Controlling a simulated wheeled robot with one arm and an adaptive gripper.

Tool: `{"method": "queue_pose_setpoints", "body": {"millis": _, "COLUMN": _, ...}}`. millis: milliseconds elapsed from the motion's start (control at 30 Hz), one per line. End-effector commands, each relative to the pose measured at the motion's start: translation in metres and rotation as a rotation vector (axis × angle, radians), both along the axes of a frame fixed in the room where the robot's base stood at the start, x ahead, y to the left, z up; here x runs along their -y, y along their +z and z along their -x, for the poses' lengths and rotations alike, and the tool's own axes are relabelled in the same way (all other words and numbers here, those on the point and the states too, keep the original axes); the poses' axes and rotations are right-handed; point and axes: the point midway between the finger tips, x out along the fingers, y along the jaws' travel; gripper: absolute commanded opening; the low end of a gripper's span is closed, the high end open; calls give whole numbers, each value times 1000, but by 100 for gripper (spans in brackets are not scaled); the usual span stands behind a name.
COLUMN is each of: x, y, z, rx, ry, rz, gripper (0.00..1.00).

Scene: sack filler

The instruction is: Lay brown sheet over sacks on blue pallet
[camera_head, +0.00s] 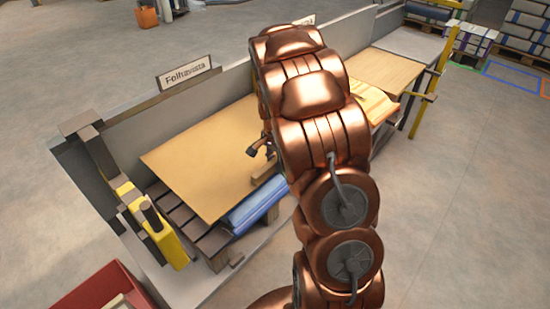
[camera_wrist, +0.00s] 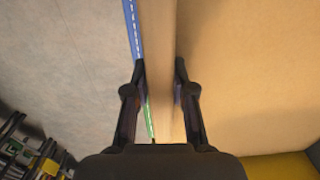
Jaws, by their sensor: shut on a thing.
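A large flat brown sheet (camera_head: 195,155) lies slightly tilted across the bench in the head view, its right part hidden behind my arm. In the wrist view its tan face (camera_wrist: 250,80) fills the right side. My gripper (camera_wrist: 157,62) is shut on a tan strip along the sheet's edge, which runs between the two fingers. In the head view the gripper (camera_head: 262,148) is mostly hidden by my copper arm. Sacks (camera_head: 475,35) stand stacked on pallets at the far right. I cannot tell which pallet is the blue one.
A sign (camera_head: 188,72) stands on the grey back panel. A blue rounded item (camera_head: 258,204) and dark slats (camera_head: 200,236) lie under the sheet's front edge. A yellow post (camera_head: 165,235) stands at the left, a red bin (camera_head: 90,288) below. Floor is clear at right, with a blue outline (camera_head: 515,78).

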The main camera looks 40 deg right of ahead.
Motion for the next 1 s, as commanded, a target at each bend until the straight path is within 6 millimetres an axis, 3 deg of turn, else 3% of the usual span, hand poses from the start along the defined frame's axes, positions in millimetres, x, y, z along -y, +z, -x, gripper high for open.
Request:
{"method": "queue_pose_setpoints", "body": {"millis": 167, "x": 0, "y": -10, "z": -1, "rx": 2, "ry": 0, "rz": 1, "gripper": 0}}
{"method": "queue_pose_setpoints", "body": {"millis": 467, "x": 0, "y": -11, "z": 0, "rx": 2, "ry": 0, "rz": 1, "gripper": 0}}
{"method": "queue_pose_setpoints", "body": {"millis": 500, "x": 0, "y": -11, "z": -1, "rx": 2, "ry": 0, "rz": 1, "gripper": 28}}
{"method": "queue_pose_setpoints", "body": {"millis": 700, "x": 0, "y": -11, "z": 0, "rx": 1, "ry": 0, "rz": 1, "gripper": 49}}
{"method": "queue_pose_setpoints", "body": {"millis": 767, "x": 0, "y": -11, "z": 0, "rx": 1, "ry": 0, "rz": 1, "gripper": 53}}
{"method": "queue_pose_setpoints", "body": {"millis": 1000, "x": 0, "y": -11, "z": 0, "rx": 1, "ry": 0, "rz": 1, "gripper": 53}}
